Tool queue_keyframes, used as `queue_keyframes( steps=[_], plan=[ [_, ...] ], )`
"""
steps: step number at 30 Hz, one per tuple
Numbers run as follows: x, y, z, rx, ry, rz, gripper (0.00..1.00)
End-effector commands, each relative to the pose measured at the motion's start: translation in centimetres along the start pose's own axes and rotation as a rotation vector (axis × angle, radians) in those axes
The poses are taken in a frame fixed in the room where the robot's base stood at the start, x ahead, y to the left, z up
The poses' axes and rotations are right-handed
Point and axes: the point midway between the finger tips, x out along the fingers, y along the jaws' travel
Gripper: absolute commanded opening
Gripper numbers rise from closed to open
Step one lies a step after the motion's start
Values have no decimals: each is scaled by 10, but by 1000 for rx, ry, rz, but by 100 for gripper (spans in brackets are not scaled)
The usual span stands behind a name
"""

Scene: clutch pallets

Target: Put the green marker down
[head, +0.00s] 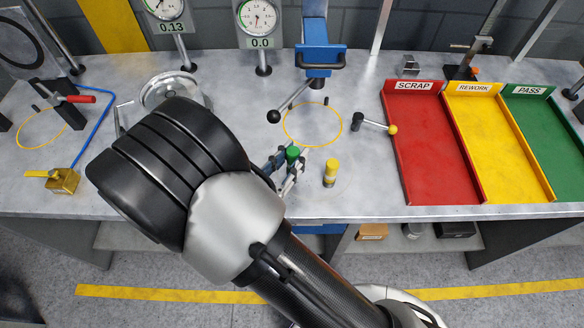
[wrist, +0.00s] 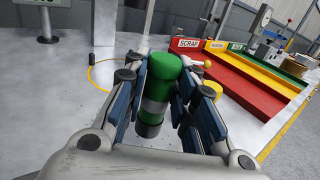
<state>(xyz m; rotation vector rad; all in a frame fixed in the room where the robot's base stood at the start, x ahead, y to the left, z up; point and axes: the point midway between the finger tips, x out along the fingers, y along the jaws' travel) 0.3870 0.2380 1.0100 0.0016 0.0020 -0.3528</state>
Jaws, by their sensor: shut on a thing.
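The green marker (wrist: 163,76) stands roughly upright between the fingers of my gripper (wrist: 162,108) in the wrist view. It has a green top, a grey band and a dark lower end. In the head view its green cap (head: 292,152) shows between the fingers of my gripper (head: 286,166), over the front of the bench. My gripper is shut on it. I cannot tell whether its lower end touches the bench top. My arm hides part of the bench to the left.
A yellow marker (head: 330,173) stands just right of my gripper. A yellow ring (head: 340,137) is drawn behind it, with a press (head: 319,60) above. A ball-ended lever (head: 375,124) lies right of the ring. Red (head: 389,150), yellow (head: 458,127) and green (head: 519,127) trays lie further right.

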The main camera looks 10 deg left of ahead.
Motion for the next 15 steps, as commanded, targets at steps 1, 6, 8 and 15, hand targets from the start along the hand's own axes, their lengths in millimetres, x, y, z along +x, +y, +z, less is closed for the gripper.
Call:
queue_keyframes(
  steps=[1, 6, 8, 15],
  plan=[
    [0, 0, -8, -2, 0, 0, 1],
    [0, 0, -35, -3, 0, 0, 1],
    [0, 0, -39, -1, 0, 0, 1],
    [0, 0, -38, 0, 0, 0, 1]
  ],
)
